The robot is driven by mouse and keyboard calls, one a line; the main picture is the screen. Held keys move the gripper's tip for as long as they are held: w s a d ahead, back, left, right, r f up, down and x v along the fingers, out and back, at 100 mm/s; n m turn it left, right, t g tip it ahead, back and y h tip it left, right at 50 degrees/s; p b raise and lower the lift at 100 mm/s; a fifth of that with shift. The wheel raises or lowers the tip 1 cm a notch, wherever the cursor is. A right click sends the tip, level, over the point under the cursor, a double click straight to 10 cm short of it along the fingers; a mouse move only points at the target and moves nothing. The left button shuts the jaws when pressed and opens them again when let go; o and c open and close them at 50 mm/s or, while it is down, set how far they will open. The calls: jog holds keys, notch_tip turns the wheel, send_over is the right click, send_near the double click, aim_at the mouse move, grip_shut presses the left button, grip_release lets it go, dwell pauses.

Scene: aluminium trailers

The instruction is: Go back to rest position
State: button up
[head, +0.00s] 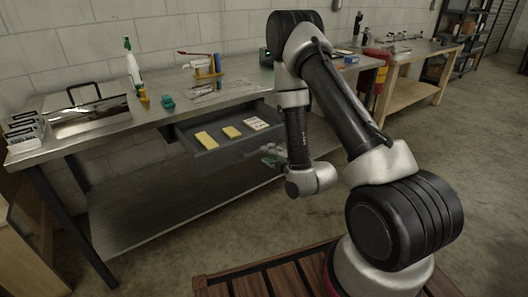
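My gripper (270,154) is at the end of my folded arm, low and just in front of the open drawer (180,132) of the metal workbench. It is small and partly hidden by my wrist, so I cannot tell whether its fingers are open or shut. I see no object clearly held in it. My arm rises from the lower right, bends at the top, and hangs down toward the drawer.
The drawer holds yellow pads (206,140) and a pale card (256,124). The workbench (105,134) carries a spray bottle (132,66), a metal tray (88,116) and a yellow rack (208,68). A wooden table (410,92) stands behind. Floor at right is clear.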

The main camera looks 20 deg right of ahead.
jog(key=shift+v, duration=0.9)
